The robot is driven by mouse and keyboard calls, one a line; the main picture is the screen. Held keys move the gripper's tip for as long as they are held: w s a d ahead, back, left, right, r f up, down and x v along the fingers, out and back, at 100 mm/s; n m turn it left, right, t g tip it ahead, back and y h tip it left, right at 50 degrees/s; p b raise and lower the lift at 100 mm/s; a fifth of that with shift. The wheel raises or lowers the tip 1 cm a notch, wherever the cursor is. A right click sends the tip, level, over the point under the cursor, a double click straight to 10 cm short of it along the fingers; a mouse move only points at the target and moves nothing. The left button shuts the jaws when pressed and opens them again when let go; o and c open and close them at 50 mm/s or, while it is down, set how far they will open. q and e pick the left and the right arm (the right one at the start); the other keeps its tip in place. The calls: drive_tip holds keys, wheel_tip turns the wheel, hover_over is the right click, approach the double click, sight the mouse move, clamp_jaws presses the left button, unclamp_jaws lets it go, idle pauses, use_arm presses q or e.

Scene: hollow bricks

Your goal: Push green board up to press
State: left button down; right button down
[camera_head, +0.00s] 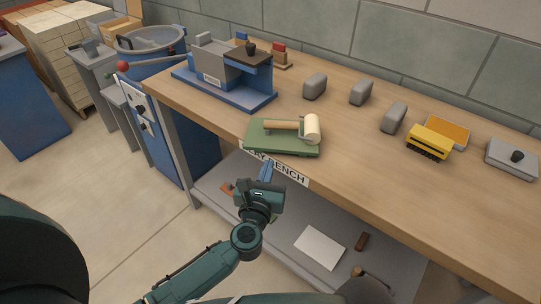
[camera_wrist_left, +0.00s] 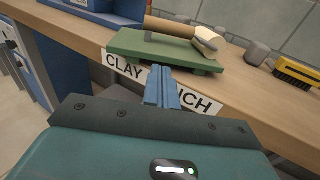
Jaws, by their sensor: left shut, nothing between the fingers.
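The green board (camera_head: 266,141) lies flat on the wooden bench near its front edge, with a tan roll and a pale cylinder (camera_head: 312,129) on top. It also shows in the left wrist view (camera_wrist_left: 150,48). The blue and grey press (camera_head: 221,73) stands on the bench behind and left of the board, apart from it; its base shows in the left wrist view (camera_wrist_left: 95,12). My left gripper (camera_head: 267,168) is shut and empty, in front of the bench edge. Its blue fingers (camera_wrist_left: 160,75) point at the board's front side; whether they touch it I cannot tell. My right gripper is out of view.
Several grey blocks (camera_head: 315,86), a yellow brush (camera_head: 428,142) and a grey box with a black knob (camera_head: 511,158) stand on the bench to the right. A lower shelf holds a white sheet (camera_head: 320,248). The bench between board and press is clear.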

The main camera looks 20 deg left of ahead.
sight(273, 150)
use_arm(q)
drive_tip(key=w, duration=0.4)
drive_tip(key=shift+a, duration=0.25)
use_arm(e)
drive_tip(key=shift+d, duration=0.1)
use_arm(q)
drive_tip(key=shift+w+a+f+b, duration=0.15)
drive_tip(key=shift+w+b, duration=0.3)
drive_tip(key=shift+w, duration=1.1)
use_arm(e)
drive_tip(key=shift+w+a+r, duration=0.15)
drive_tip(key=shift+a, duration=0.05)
use_arm(q)
drive_tip(key=shift+s, duration=0.1)
